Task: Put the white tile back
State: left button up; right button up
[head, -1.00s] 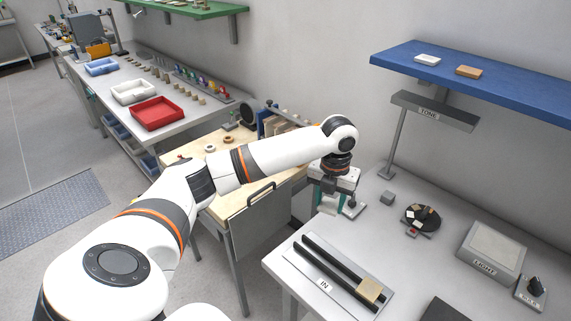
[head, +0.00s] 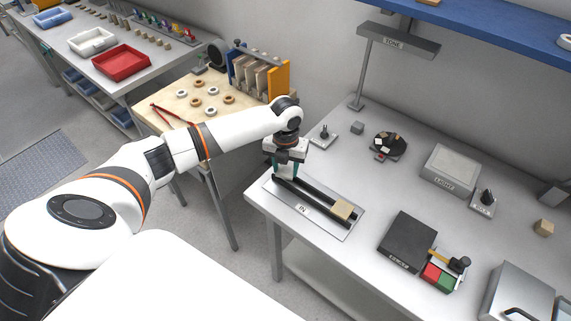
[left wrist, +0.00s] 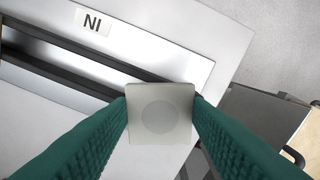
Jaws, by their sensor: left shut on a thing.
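My left gripper (head: 285,170) is over the far left end of the IN plate in the head view. Its teal fingers are shut on a pale square tile (left wrist: 160,132) with a round mark on its face, seen in the left wrist view (left wrist: 160,100). The IN plate (head: 335,228) carries two parallel black rails (head: 315,199). A tan block (head: 342,210) sits at the rails' near right end. I cannot tell whether the held tile touches the plate or rails. My right gripper is not in view.
A switch on a small base (head: 323,137) and a grey cube (head: 357,128) stand behind the plate. A round dark holder (head: 389,146), the LIGHT box (head: 450,170) and a black box (head: 407,241) stand further right. The table's left edge is close to the plate.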

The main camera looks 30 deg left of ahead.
aim_at(286, 171)
pick_arm(q)
jog(key=shift+f, duration=0.15)
jog(key=shift+f, duration=0.2)
jog(key=shift+f, duration=0.4)
jog(key=o, duration=1.1)
jog(key=shift+c, duration=0.2)
jog(key=shift+r, duration=0.1)
jog(key=shift+r, duration=0.25)
notch_tip(286, 171, up, 13)
jog(key=b, duration=0.2)
jog(key=shift+f, duration=0.15)
